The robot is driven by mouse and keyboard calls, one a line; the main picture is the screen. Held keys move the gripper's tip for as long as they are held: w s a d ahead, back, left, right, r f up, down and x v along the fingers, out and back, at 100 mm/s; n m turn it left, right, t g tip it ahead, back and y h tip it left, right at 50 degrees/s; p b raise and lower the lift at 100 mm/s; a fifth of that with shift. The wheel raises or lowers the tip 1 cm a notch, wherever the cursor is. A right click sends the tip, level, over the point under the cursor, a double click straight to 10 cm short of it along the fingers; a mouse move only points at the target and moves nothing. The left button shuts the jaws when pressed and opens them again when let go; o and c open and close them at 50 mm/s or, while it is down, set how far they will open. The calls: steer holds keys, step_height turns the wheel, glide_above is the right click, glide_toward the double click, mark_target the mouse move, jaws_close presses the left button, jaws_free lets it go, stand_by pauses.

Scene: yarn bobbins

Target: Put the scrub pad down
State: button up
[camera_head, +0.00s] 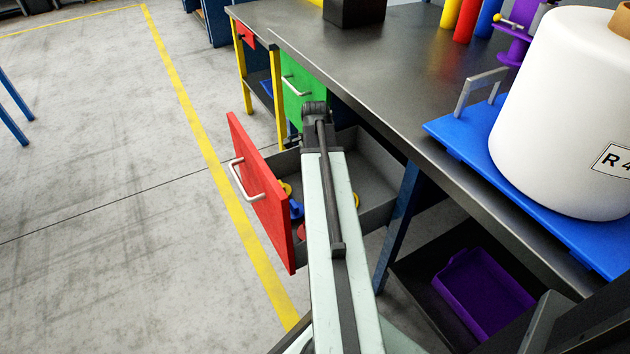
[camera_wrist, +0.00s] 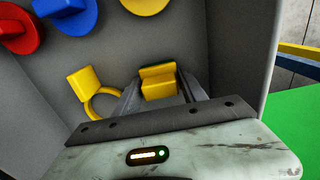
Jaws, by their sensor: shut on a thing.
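In the wrist view, my gripper (camera_wrist: 160,95) is shut on a small yellow block with a dark edge, which I take to be the scrub pad (camera_wrist: 158,86). The pad sits between the two fingers, over the grey inside of the open drawer. I cannot tell whether it touches the drawer floor. In the head view the red-fronted drawer (camera_head: 262,195) is pulled out under the bench. My arm reaches over it and hides much of its inside, and the pad cannot be made out there.
A yellow ring-shaped piece (camera_wrist: 88,90) lies left of the fingers. Red (camera_wrist: 20,30), blue (camera_wrist: 68,14) and yellow (camera_wrist: 145,4) pieces lie farther along the drawer. A green drawer front (camera_head: 298,92) stands beyond. The bench top (camera_head: 380,70) overhangs at the right.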

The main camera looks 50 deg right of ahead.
steer(key=o, duration=1.5)
step_height(320, 180, up, 12)
steer(key=p, duration=1.2)
steer(key=shift+r, duration=0.15)
